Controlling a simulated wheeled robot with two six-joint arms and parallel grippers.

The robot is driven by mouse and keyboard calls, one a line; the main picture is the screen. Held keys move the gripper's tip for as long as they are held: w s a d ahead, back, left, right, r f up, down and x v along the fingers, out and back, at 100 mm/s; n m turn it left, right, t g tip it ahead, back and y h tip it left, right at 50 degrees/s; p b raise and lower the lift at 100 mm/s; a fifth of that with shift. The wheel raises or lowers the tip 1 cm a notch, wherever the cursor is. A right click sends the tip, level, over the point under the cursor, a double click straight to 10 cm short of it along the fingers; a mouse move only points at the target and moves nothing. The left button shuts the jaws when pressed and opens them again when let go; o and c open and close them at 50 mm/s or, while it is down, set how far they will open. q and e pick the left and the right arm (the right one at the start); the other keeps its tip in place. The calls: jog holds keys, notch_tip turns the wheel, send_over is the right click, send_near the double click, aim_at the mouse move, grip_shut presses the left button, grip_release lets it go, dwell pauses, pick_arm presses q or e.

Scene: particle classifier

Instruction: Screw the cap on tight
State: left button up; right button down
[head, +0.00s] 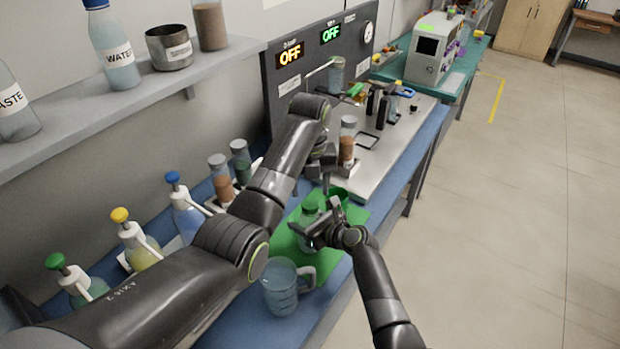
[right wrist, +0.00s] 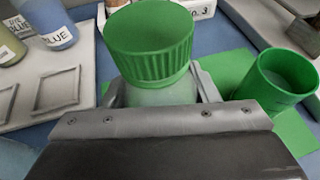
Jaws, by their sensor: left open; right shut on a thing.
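A small translucent bottle (head: 308,238) stands on the green mat (head: 329,262) and carries a green ribbed cap (head: 310,206). In the right wrist view the cap (right wrist: 150,38) sits on top of the bottle (right wrist: 160,95); how tight it is I cannot tell. My right gripper (head: 316,232) is shut on the bottle's body below the cap, one finger on each side. My left gripper (head: 326,178) is open, pointing down, above and a little right of the cap and apart from it. My left wrist partly hides its fingers.
A green cup (right wrist: 275,78) stands close beside the bottle; it also shows in the head view (head: 338,197). A glass beaker (head: 280,288) stands at the mat's near edge. Pump bottles (head: 135,247) line the left. A panel (head: 318,60) rises behind.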

pick_arm(q)
jog(key=n, duration=0.7)
jog(key=shift+r+n, duration=0.2)
jog(key=shift+n, duration=0.1)
jog(key=n, duration=0.4)
jog(key=shift+r+n, duration=0.15)
jog(key=shift+n, duration=0.15)
jog(key=n, duration=0.3)
jog(key=shift+r, duration=0.1)
jog(key=n, duration=0.7)
jog(key=shift+r+n, duration=0.2)
jog(key=shift+n, duration=0.2)
jog(key=n, duration=0.7)
jog(key=shift+r+n, duration=0.15)
jog(key=shift+n, duration=0.15)
jog(key=n, duration=0.6)
jog(key=shift+r, duration=0.2)
jog(key=n, duration=0.4)
jog(key=shift+r+n, duration=0.1)
jog(key=shift+n, duration=0.3)
jog(key=n, duration=0.3)
jog(key=shift+r, duration=0.1)
jog(key=n, duration=0.7)
jog(key=shift+r+n, duration=0.2)
jog(key=shift+n, duration=0.2)
jog(key=n, duration=0.4)
jog(key=shift+r, duration=0.1)
jog(key=n, duration=0.3)
jog(key=shift+r, duration=0.1)
